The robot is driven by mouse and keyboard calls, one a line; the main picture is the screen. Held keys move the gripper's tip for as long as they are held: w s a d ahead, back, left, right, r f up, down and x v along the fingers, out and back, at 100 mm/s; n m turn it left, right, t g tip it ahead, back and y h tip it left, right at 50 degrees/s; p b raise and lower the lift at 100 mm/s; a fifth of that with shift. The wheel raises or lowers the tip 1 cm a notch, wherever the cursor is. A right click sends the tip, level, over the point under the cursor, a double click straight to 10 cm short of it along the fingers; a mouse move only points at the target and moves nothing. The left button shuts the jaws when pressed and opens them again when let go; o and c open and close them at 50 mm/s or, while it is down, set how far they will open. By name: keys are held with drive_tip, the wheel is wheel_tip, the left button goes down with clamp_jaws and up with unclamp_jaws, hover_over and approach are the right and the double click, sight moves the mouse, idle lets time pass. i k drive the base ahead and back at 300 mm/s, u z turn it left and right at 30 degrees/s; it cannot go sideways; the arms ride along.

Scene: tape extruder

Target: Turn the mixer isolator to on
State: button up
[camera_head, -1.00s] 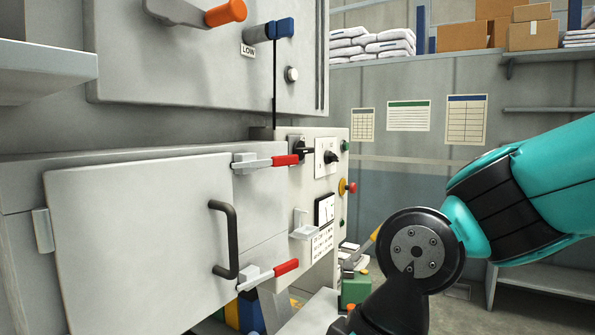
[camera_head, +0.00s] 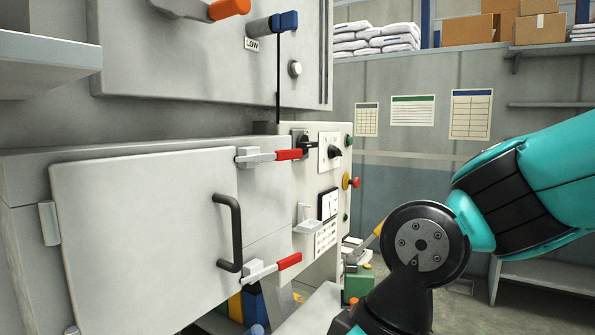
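Two black rotary switches are on the grey control panel (camera_head: 297,205) at the centre. The left one (camera_head: 304,143) is partly behind a red-handled latch. The right one (camera_head: 335,152) sits on a white plate with small marks. I cannot read their labels, so I cannot tell which is the mixer isolator or its setting. My teal and black arm comes in from the right, and its black joint (camera_head: 418,243) is right of and below the panel. My gripper is outside the frame, and nothing of mine touches the switches.
A grey door with a black handle (camera_head: 229,232) and red-handled latches (camera_head: 288,154) is left of the panel. A red button (camera_head: 356,183) sticks out at the panel's right edge. A small bracket (camera_head: 306,222) juts out lower down.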

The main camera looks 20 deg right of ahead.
sight(303, 143)
drive_tip(key=z, duration=2.1)
drive_tip(key=i, duration=1.85)
drive_tip(key=u, duration=3.35)
